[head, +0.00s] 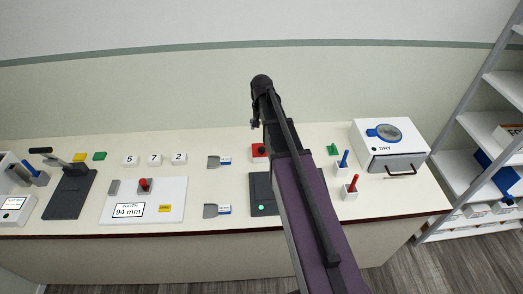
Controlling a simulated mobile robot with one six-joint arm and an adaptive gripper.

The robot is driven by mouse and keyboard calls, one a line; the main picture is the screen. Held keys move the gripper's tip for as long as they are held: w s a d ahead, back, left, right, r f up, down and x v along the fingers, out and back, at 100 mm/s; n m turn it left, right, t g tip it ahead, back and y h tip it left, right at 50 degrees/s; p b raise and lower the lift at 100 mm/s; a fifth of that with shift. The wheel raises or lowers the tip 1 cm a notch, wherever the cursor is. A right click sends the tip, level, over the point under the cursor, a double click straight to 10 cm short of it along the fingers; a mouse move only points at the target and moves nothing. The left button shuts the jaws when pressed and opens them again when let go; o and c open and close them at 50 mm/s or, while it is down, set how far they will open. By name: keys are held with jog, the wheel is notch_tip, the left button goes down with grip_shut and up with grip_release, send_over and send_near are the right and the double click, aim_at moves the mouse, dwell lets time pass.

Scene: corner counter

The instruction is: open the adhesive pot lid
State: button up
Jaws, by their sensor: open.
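No item is clearly marked as the adhesive pot, and I cannot make out its lid. My arm crosses the middle of the head view and may hide it. A red block (259,149) on a pale base shows just left of my arm, partly covered by it. A dark unit with a green light (259,186) lies nearer the front edge, also partly covered. My gripper (254,124) is small and mostly hidden at the far end of the arm, above the back of the counter. It is open, and nothing shows in it.
Left are number tiles (154,160), a 94 mm board (165,190) and a dark lever press (70,195). Shelves (485,150) stand far right.

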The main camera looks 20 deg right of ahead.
aim_at(262, 149)
jog(key=shift+f+b, duration=5.4)
jog(key=shift+f, duration=0.35)
grip_shut()
